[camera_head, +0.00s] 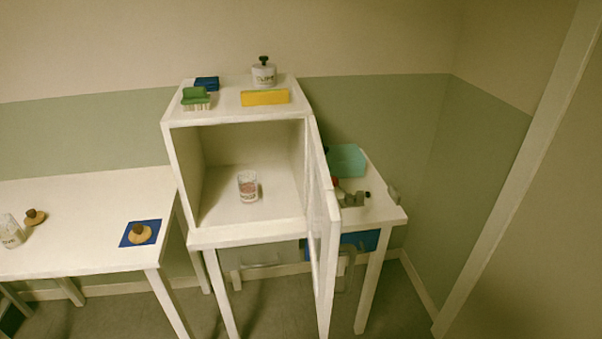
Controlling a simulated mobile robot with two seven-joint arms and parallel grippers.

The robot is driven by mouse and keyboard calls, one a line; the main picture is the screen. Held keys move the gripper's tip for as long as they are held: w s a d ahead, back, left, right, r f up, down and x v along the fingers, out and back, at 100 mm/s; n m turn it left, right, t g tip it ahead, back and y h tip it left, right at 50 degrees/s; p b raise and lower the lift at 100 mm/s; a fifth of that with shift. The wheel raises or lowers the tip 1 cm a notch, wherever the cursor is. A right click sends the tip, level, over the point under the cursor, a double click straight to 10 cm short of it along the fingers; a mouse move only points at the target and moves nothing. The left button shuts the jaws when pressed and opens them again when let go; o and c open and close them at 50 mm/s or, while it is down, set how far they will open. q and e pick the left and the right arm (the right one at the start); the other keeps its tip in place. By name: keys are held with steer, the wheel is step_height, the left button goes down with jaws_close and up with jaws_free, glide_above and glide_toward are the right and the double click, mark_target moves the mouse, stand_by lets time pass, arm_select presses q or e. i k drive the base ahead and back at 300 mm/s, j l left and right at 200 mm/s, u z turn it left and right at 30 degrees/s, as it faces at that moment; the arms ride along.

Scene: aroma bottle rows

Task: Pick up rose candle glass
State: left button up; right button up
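A clear candle glass (248,187) with pinkish contents and a label too small to read stands upright inside the open white cabinet (182,185). It stands on the cabinet floor, near the middle and apart from the walls. The cabinet door (324,235) is swung open at the right side and projects toward me. Neither of my grippers shows in the head view.
A labelled white jar (264,76), a yellow block (265,97) and a green brush (196,97) sit on the cabinet top. A left table (85,200) holds another glass (10,232) and wooden lids (140,233). Small items crowd the right table (380,210).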

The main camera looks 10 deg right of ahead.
mark_target(247, 179)
steer(key=i+l+u, duration=0.15)
steer(key=l, duration=0.15)
steer(key=i+l+u, duration=0.15)
steer(key=l, duration=0.2)
steer(key=i+l+u, duration=0.15)
steer(key=l, duration=0.15)
steer(key=l+u, duration=0.1)
steer(key=l, duration=0.25)
steer(key=i, duration=0.05)
